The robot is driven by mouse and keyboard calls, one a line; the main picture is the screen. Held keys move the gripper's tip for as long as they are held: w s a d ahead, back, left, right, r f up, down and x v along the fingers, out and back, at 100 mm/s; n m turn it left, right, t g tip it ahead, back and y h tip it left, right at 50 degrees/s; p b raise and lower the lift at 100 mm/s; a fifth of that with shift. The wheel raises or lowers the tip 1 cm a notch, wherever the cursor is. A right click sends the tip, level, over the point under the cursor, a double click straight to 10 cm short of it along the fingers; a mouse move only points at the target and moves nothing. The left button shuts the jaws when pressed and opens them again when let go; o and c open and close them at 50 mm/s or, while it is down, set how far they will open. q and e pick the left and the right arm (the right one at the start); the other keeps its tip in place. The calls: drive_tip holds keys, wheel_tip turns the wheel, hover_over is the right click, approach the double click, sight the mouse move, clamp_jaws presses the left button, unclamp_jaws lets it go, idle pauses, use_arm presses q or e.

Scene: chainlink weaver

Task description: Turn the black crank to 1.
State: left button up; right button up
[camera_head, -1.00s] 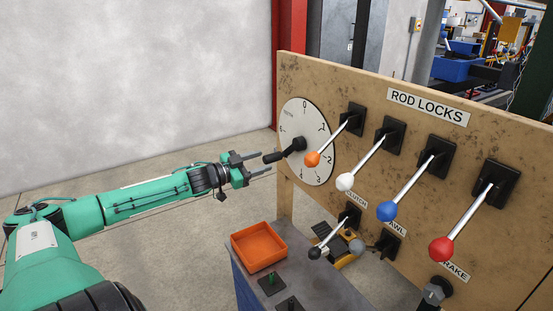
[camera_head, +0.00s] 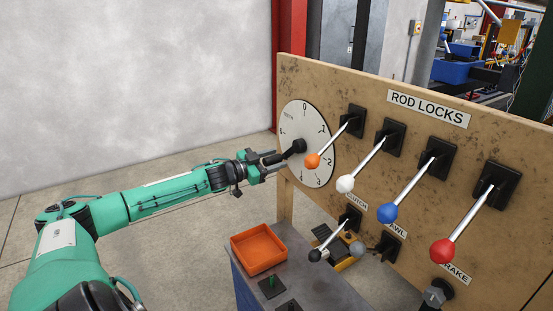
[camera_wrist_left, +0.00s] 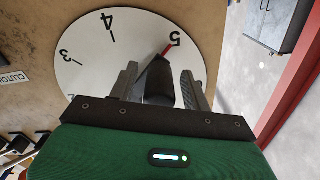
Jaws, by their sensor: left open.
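The black crank (camera_head: 297,147) is mounted on a white numbered dial (camera_head: 318,175) at the left end of the wooden panel. Its handle points left and slightly down, toward the 5 side of the dial. My left gripper (camera_head: 264,159) is at the crank handle. In the left wrist view the two fingers (camera_wrist_left: 159,88) stand on either side of the black handle (camera_wrist_left: 159,86), with small gaps. They are open. A red pointer line shows near the 5 in that view. My right gripper is not in view.
Levers with orange (camera_head: 312,160), white (camera_head: 345,184), blue (camera_head: 387,213) and red (camera_head: 443,251) knobs stick out to the right of the dial. An orange tray (camera_head: 257,249) sits on the bench below. Open floor lies left of the panel.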

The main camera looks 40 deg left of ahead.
use_arm(q)
drive_tip(key=shift+w+d, duration=0.2)
drive_tip(key=shift+w, duration=0.4)
drive_tip(key=shift+c, duration=0.2)
clamp_jaws()
